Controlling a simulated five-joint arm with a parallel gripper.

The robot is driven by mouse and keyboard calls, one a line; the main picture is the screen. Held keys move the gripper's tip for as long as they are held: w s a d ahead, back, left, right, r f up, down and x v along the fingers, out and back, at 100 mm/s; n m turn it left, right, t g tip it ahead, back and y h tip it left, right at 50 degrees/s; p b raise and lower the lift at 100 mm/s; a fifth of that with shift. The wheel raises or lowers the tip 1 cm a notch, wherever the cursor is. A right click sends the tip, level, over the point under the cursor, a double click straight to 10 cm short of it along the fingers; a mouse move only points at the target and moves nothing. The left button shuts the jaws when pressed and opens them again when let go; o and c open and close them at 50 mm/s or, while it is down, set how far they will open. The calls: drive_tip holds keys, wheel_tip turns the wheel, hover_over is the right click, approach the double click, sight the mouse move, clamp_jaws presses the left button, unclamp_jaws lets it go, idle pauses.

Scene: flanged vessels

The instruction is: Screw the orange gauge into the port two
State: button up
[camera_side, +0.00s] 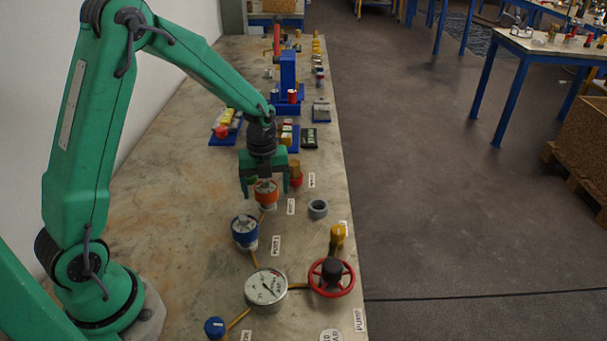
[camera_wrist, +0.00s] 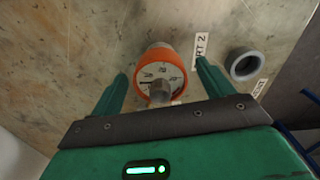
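The orange gauge (camera_side: 265,190) stands on the bench beside the PORT 2 label, which shows in the wrist view (camera_wrist: 200,47). Its orange rim and white dial face up in the wrist view (camera_wrist: 151,70), with a grey stub over the dial. A pale body shows under it in the side view; I cannot tell how far it is screwed in. The port itself is hidden under the gauge. My gripper (camera_side: 264,184) points down over the gauge with its fingers apart on either side. In the wrist view, gaps show between the fingers and the rim.
A grey ring (camera_side: 318,208) lies right of the gauge. A blue gauge (camera_side: 245,231), a large white gauge (camera_side: 266,288) and a red handwheel (camera_side: 331,278) stand nearer the camera, joined by yellow pipes. A red-topped part (camera_side: 296,176) stands close behind. The bench's left side is clear.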

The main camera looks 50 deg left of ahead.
drive_tip(key=shift+r, duration=0.1)
drive_tip(key=shift+r, duration=3.8)
drive_tip(key=shift+n, duration=0.3)
drive_tip(key=shift+c, duration=0.3)
